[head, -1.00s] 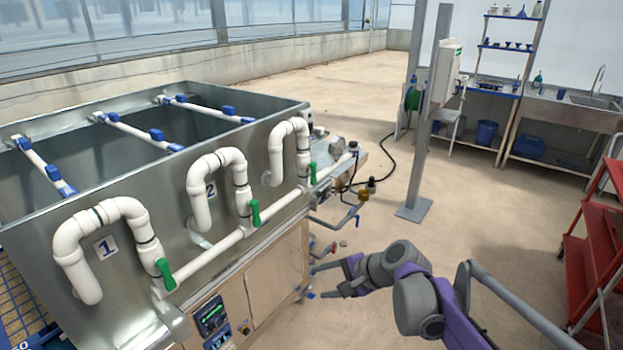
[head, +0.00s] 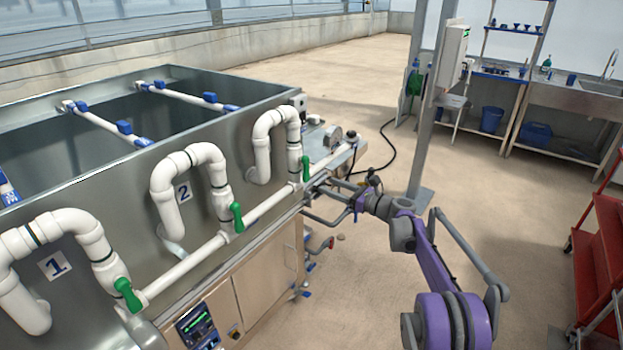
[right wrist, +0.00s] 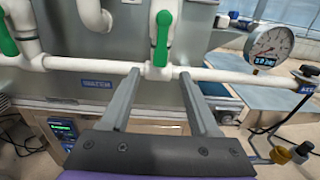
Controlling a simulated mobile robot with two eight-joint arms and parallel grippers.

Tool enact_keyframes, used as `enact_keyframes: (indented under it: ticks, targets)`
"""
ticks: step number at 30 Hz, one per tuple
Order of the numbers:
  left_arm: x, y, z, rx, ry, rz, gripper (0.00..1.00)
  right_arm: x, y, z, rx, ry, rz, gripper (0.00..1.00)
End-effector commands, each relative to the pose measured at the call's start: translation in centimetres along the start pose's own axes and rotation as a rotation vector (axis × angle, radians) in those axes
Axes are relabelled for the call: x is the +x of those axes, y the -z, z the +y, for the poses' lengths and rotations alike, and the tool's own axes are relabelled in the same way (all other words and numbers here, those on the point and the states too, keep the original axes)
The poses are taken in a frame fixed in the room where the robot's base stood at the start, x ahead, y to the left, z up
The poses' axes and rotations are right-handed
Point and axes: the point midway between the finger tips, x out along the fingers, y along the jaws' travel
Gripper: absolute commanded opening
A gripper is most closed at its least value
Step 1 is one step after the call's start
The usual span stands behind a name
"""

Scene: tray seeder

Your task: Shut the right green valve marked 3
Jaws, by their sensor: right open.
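The right green valve (head: 306,168) sits on the white pipe below the rightmost white bend, its handle upright along the vertical pipe. Its number plate cannot be read. In the right wrist view the green handle (right wrist: 162,38) stands upright, ahead of and between my fingertips. My right gripper (head: 318,190) is open and empty, just right of the valve and apart from the handle. Its two fingers also show in the right wrist view (right wrist: 158,76), pointing toward the white pipe. My left gripper is not in view.
Green valves marked 2 (head: 237,217) and 1 (head: 128,295) are further left on the same pipe (head: 190,265). A pressure gauge (right wrist: 270,45) stands right of the valve. A grey post (head: 424,120) rises behind my arm.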

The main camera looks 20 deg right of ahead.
Motion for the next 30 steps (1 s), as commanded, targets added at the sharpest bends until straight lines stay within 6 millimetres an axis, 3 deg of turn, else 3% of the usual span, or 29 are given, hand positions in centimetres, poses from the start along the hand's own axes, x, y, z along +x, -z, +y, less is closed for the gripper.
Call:
enact_keyframes:
  ticks: [6, 12, 24, 30]
  targets:
    - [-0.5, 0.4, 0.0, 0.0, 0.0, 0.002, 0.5, 4.4, -0.1, 0.1, -0.002, -0.002, 0.0, 0.62]
    - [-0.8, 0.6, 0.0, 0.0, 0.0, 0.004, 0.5, 6.9, -0.1, 0.0, -0.002, -0.001, 0.001, 0.62]
    - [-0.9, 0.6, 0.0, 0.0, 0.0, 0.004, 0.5, 7.7, 0.0, 0.1, -0.003, 0.0, 0.001, 0.62]
    - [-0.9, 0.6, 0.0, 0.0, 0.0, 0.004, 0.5, 7.6, 0.0, 0.1, -0.003, 0.0, 0.001, 0.26]
